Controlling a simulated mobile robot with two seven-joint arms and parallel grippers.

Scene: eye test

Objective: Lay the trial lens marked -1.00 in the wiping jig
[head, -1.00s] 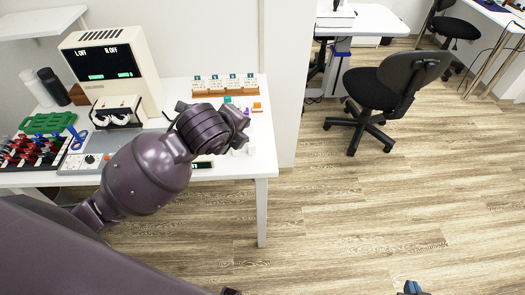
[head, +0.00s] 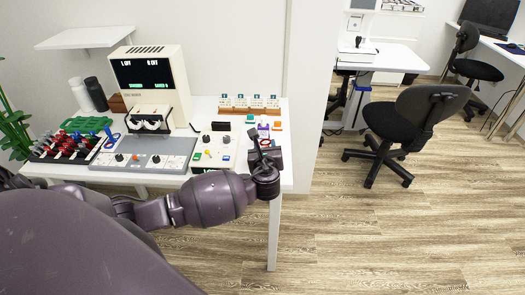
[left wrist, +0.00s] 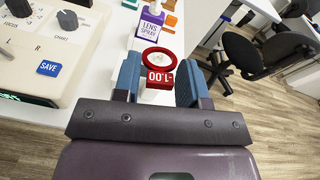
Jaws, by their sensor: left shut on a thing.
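The trial lens (left wrist: 158,62), a red ring with a red tab, is between the blue fingers of my left gripper (left wrist: 160,74) in the left wrist view. The tab reads 1.00, upside down, with a short mark that looks like a minus. The gripper is shut on the lens. A small white piece shows just below the tab; I cannot tell what it is. In the head view my left gripper (head: 264,150) is at the right end of the white table, and the lens is too small to make out. I cannot pick out the wiping jig. My right gripper is out of view.
A purple lens spray bottle (left wrist: 150,24) stands just beyond the lens. A control box (head: 212,150) is left of the gripper. A wooden rack with cards (head: 249,111) stands behind. A black tray of red and blue lenses (head: 50,157) is far left. Floor lies beyond the table's right edge.

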